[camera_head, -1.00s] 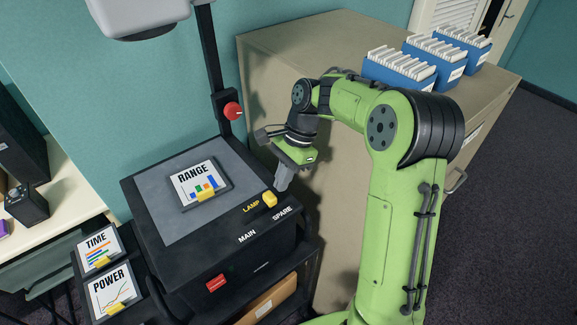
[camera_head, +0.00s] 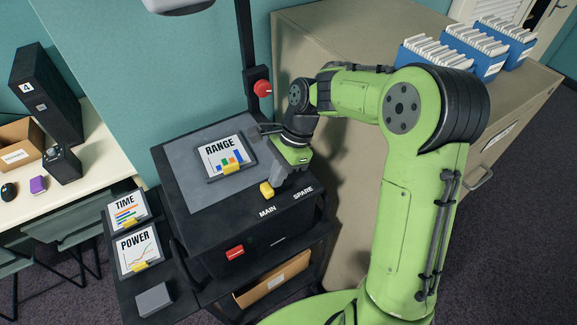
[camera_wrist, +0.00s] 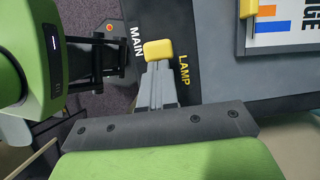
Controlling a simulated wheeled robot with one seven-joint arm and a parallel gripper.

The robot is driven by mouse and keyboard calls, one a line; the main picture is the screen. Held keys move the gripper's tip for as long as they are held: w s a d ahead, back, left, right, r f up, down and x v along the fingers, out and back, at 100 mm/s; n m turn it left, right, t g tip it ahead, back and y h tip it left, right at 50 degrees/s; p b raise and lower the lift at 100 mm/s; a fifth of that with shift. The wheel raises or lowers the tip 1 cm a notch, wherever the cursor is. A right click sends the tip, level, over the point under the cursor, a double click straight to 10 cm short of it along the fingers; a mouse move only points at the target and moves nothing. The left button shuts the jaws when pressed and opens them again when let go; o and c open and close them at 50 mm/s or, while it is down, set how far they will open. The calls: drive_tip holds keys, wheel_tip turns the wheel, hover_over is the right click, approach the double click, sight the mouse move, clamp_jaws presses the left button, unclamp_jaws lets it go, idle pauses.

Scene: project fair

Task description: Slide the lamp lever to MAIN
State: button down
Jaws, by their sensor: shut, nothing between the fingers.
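The yellow lamp lever (camera_head: 267,189) stands on the front edge of the dark projector's top (camera_head: 183,190), behind the MAIN label (camera_head: 267,211) and well left of the SPARE label (camera_head: 303,192). In the wrist view the lever (camera_wrist: 158,50) lies between the MAIN label (camera_wrist: 137,43) and the LAMP label (camera_wrist: 183,72). My gripper (camera_head: 274,179) is shut with nothing between its fingers. Its fingertips are at the lever's right side and appear to touch it. In the wrist view the fingertips (camera_wrist: 157,69) end right against the lever. The gripper hides the LAMP label in the head view.
The RANGE card (camera_head: 226,156) lies on the projector's top, left of my gripper. A red knob (camera_head: 262,88) is on the post behind. A beige cabinet (camera_head: 330,40) stands close on the right. TIME (camera_head: 126,211) and POWER (camera_head: 138,250) cards are at left.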

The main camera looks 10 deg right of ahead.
drive_tip(key=p+v, duration=0.7)
drive_tip(key=v, duration=0.3)
drive_tip(key=shift+s, duration=0.1)
idle(0.4)
